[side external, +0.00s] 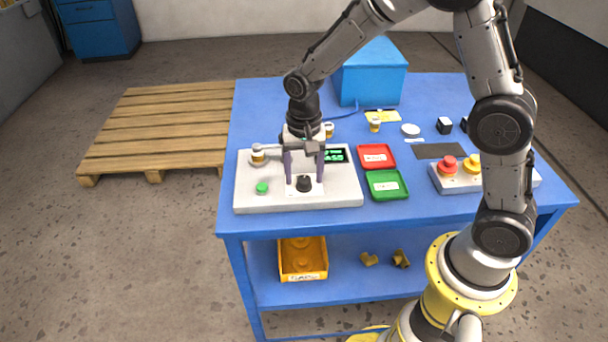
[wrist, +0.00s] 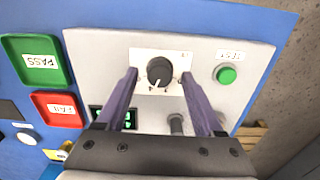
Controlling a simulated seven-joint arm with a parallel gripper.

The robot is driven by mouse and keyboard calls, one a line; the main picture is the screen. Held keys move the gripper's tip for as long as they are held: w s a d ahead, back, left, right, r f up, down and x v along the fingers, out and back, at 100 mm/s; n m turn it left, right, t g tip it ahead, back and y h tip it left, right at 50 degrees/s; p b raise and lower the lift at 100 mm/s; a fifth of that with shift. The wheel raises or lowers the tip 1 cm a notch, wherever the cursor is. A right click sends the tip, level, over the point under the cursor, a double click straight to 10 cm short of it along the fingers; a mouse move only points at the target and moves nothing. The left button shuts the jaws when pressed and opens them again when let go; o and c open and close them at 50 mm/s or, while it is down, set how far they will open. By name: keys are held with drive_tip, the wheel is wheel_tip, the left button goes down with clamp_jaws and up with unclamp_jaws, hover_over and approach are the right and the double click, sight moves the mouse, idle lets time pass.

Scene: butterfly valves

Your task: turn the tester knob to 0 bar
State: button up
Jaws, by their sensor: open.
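The tester (side external: 340,193) is a light grey panel box on the blue table. Its black knob (side external: 304,184) sits on a white plate near the front edge; the knob also shows in the wrist view (wrist: 160,71). The knob's pointer line faces the lower part of the wrist view; the scale marks are too small to read. My gripper (side external: 304,185) is open above the panel, with its two purple fingers on either side of the knob and apart from it. A green display (side external: 335,155) is partly hidden behind my gripper, its reading unclear.
A green TEST button (wrist: 227,75) sits beside the knob. A valve (side external: 258,154) is at the panel's back left. Red (side external: 376,157) and green (side external: 388,185) trays lie right of the panel. A button box (side external: 457,178) stands farther right.

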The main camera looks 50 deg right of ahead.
drive_tip(key=shift+f, duration=0.45)
clamp_jaws()
